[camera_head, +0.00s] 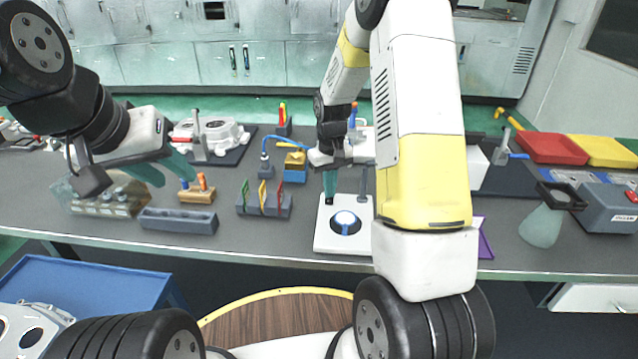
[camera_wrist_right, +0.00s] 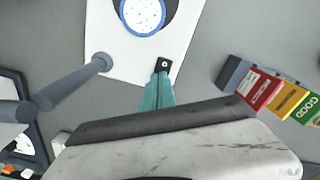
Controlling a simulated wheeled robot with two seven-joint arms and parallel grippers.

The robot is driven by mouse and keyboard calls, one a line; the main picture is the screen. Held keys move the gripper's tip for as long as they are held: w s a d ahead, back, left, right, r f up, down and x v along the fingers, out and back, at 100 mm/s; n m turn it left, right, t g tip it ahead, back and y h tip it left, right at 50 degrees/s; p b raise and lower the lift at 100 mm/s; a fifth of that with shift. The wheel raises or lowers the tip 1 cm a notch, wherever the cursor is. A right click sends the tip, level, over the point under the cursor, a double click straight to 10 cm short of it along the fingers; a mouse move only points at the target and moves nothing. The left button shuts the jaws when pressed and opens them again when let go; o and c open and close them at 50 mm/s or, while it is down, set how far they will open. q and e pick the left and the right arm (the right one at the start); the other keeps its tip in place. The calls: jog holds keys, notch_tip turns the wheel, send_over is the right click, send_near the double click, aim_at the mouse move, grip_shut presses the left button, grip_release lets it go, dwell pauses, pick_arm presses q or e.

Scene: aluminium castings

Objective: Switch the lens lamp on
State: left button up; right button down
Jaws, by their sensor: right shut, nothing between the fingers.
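The lens lamp has a white base plate (camera_head: 330,240), a grey post (camera_wrist_right: 75,80) and a round lens (camera_head: 345,222) with a dark rim. The lens looks bright bluish white; in the right wrist view it shows a pale dotted disc (camera_wrist_right: 143,12). A small black switch (camera_wrist_right: 163,64) with a light dot sits near the plate's edge. My right gripper (camera_head: 329,196) is shut and empty, pointing down over the plate. In the wrist view its teal tips (camera_wrist_right: 161,76) overlap the switch's edge; I cannot tell whether they touch. My left gripper (camera_head: 168,174) is open and empty, above the table's left.
A grey rack with coloured cards (camera_head: 264,204) stands left of the lamp. A grey tray (camera_head: 178,221) and an orange-topped block (camera_head: 198,191) lie further left. A green-grey flask (camera_head: 543,226) and red bin (camera_head: 552,148) are at right. My right arm hides some table behind it.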

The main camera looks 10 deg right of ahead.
jog(key=shift+r, duration=0.1)
notch_tip(320, 180, up, 7)
dwell(0.7)
notch_tip(320, 180, up, 6)
jog(key=t, duration=0.1)
send_over(331, 203)
jog(key=s+r+m+t+y, duration=0.1)
jog(key=s+r+t, duration=0.1)
jog(key=s+r, duration=0.55)
jog(key=s+a+r+t, duration=0.1)
jog(key=s+r, duration=0.1)
jog(key=s, duration=0.5)
jog(key=s+a+r+m+t+y, duration=0.1)
jog(key=s+r+t, duration=0.1)
jog(key=s, duration=0.4)
jog(key=shift+v, duration=0.8)
jog(key=shift+w+a, duration=0.1)
jog(key=shift+a, duration=0.05)
